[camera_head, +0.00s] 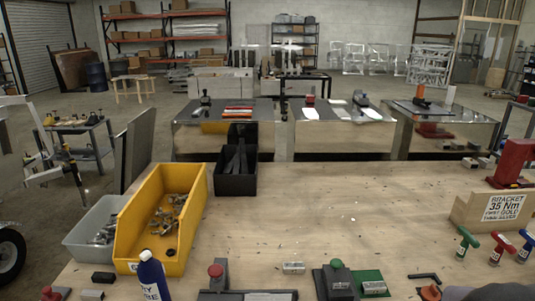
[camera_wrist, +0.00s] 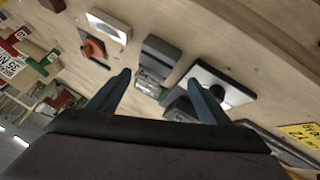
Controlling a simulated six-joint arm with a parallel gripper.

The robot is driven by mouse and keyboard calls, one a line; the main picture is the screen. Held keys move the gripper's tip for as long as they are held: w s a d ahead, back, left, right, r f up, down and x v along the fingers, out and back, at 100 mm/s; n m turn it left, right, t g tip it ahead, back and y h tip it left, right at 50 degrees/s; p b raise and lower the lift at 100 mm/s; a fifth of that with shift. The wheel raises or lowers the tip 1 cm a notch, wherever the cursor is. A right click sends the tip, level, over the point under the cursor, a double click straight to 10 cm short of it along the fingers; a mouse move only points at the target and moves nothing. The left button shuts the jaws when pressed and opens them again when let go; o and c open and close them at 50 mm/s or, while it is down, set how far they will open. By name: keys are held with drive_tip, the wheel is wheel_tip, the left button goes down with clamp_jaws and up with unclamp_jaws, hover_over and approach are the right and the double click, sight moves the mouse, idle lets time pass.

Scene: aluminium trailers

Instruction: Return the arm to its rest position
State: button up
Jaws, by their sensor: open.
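My gripper (camera_wrist: 159,78) shows in the wrist view. Its two dark blue fingers are spread apart with nothing held between them. Beyond the fingertips, the wooden bench top (camera_wrist: 225,35) shows at a tilt, with a grey block (camera_wrist: 160,50) and a dark device on a pale-edged plate (camera_wrist: 222,85). I cannot judge the exact gap from the fingers to these things. In the head view, I cannot make out my gripper. A dark shape at the bottom right corner may be part of my arm.
On the bench (camera_head: 330,210) stand a yellow bin (camera_head: 190,205) of metal parts, a grey bin (camera_head: 75,240), a black bin (camera_head: 235,183) and a blue bottle (camera_head: 151,275). A bracket sign (camera_head: 505,208), a red vise (camera_head: 510,160) and T-handled tools (camera_head: 497,247) are at the right. The bench middle is mostly clear.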

drive_tip(key=s+a+g, duration=0.1)
drive_tip(key=s+a, duration=0.1)
drive_tip(key=a, duration=0.1)
drive_tip(key=s+a+f+m+g+b, duration=0.1)
drive_tip(key=s+a, duration=0.1)
drive_tip(key=s+a+f+g+y, duration=0.1)
drive_tip(key=s+a+g, duration=0.1)
drive_tip(key=a, duration=0.1)
drive_tip(key=shift+s+a+f, duration=0.15)
drive_tip(key=shift+s+a, duration=0.15)
drive_tip(key=shift+s, duration=0.1)
drive_tip(key=s+a+m+g+y+b, duration=0.15)
drive_tip(key=s+a+g, duration=0.25)
drive_tip(key=s+a, duration=0.4)
wheel_tip(320, 180, down, 7)
drive_tip(key=b, duration=0.7)
drive_tip(key=shift+d, duration=0.15)
drive_tip(key=shift+s+m, duration=0.1)
drive_tip(key=shift+m, duration=0.15)
wheel_tip(320, 180, down, 22)
drive_tip(key=b, duration=2.2)
drive_tip(key=shift+f+b, duration=0.2)
drive_tip(key=shift+b, duration=0.15)
